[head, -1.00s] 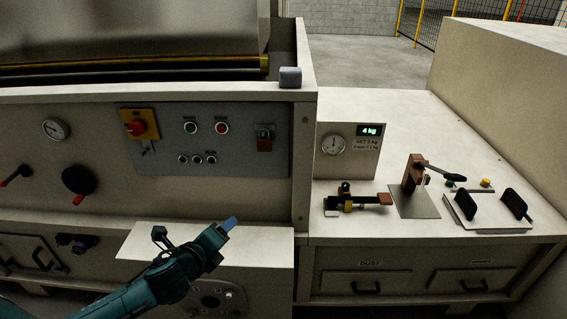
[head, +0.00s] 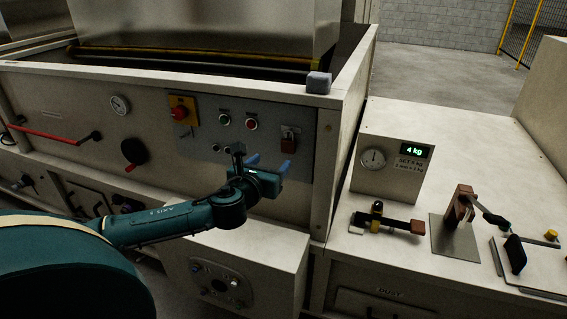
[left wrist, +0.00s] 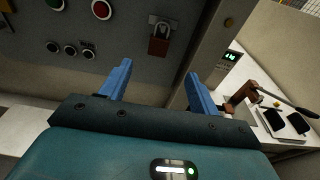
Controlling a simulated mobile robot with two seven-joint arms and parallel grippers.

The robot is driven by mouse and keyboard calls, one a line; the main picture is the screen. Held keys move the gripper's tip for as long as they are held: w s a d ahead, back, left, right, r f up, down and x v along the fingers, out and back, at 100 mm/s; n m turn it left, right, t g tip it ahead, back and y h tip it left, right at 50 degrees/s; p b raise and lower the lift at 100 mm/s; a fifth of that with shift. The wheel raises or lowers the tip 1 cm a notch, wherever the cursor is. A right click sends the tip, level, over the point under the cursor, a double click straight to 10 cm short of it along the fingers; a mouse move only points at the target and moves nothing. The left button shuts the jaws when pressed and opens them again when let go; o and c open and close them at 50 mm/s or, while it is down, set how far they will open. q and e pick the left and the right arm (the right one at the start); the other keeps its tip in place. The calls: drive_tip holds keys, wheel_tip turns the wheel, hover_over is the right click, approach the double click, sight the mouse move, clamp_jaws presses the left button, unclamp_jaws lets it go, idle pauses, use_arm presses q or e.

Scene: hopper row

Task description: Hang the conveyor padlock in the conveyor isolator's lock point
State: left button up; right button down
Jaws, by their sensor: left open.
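A red-brown padlock (head: 289,143) hangs on a small grey holder at the right of the grey control panel (head: 213,145). It also shows in the left wrist view (left wrist: 158,46), beyond the fingertips. The isolator (head: 181,109), a red knob on a yellow plate, is at the panel's upper left. Its lock point is too small to make out. My left gripper (head: 270,164) is open and empty, with blue fingers spread just below the padlock in the head view. In the left wrist view the gripper (left wrist: 158,70) has clear space between its fingers. My right gripper is not in view.
Green and red push buttons (head: 238,122) sit between isolator and padlock. A white box (head: 243,265) juts out below the panel. A side bench (head: 400,190) at right holds a scale display, clamp and levers. A grey block (head: 318,82) sits on the hopper corner.

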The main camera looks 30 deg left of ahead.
sight(287, 145)
use_arm(q)
drive_tip(key=x, duration=1.1)
drive_tip(key=shift+w+a+p, duration=0.2)
drive_tip(key=shift+p, duration=0.1)
drive_tip(key=shift+w+a+f, duration=0.1)
drive_tip(key=shift+w, duration=0.7)
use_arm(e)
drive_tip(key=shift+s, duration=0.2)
use_arm(q)
drive_tip(key=shift+c, duration=0.3)
